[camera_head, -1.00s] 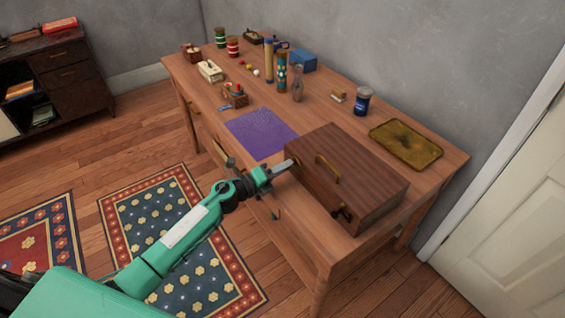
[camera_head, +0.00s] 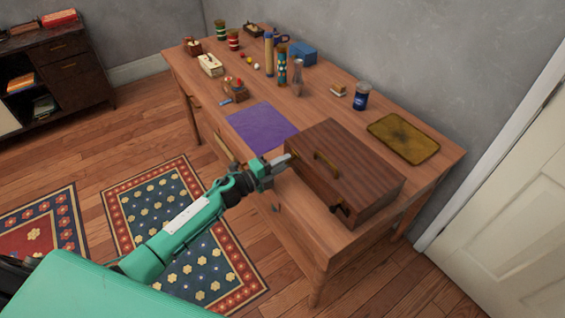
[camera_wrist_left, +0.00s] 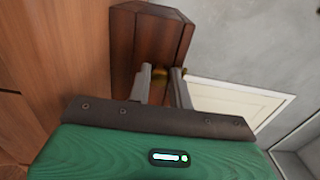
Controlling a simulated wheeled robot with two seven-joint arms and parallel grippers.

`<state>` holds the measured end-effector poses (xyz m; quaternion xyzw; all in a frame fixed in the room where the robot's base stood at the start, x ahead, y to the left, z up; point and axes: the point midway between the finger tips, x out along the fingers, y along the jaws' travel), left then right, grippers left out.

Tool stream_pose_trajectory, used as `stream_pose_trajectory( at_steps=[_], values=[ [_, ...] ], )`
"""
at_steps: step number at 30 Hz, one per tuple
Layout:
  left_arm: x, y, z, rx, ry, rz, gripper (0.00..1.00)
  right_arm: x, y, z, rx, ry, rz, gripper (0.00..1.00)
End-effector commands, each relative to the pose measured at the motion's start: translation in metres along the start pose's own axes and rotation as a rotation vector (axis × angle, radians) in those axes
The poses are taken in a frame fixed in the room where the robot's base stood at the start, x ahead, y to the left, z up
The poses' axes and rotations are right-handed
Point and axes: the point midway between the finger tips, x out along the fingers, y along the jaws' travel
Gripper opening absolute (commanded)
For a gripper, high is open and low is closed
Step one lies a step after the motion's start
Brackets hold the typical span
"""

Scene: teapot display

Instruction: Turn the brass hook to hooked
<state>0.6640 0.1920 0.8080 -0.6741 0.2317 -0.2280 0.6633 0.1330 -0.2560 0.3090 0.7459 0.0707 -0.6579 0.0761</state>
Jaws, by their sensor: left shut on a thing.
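A dark brown wooden box (camera_head: 355,165) lies on the table, with a brass handle (camera_head: 326,163) on its near side and a dark brass fitting (camera_head: 340,208) near its right end. My left gripper (camera_head: 286,160) is at the box's left end. In the left wrist view, the box (camera_wrist_left: 150,38) is just beyond the fingers, and the left gripper (camera_wrist_left: 161,76) is shut on a small brass piece (camera_wrist_left: 159,73), seemingly the brass hook. Fingers hide most of it, so its exact turn cannot be told. My right gripper is not in view.
The wooden table (camera_head: 215,95) holds a purple cloth (camera_head: 262,128) left of the box and a brass-coloured tray (camera_head: 403,138) behind it. A blue jar (camera_head: 361,97) and several small items stand farther back. A grey wall runs behind.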

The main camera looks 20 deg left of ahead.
Motion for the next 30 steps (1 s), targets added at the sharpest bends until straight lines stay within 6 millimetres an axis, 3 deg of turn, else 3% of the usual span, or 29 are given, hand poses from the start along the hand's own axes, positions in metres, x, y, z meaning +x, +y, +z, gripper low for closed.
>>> stream_pose_trajectory(
  at_steps=[7, 8, 10, 22, 30],
  values=[
    [-0.001, 0.001, 0.0, 0.0, -0.001, 0.002, 0.0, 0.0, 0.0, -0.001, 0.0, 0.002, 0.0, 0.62],
    [-0.001, 0.001, 0.0, 0.0, -0.001, 0.002, 0.26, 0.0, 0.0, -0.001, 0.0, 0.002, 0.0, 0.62],
    [-0.001, 0.001, 0.0, 0.0, -0.001, 0.002, 0.4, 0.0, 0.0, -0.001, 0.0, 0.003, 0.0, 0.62],
    [-0.007, 0.001, 0.0, 0.002, 0.0, 0.002, 0.41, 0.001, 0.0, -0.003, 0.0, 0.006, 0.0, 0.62],
    [-0.056, 0.004, 0.0, 0.002, 0.0, 0.005, 0.41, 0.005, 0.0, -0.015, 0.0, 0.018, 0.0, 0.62]
  ],
)
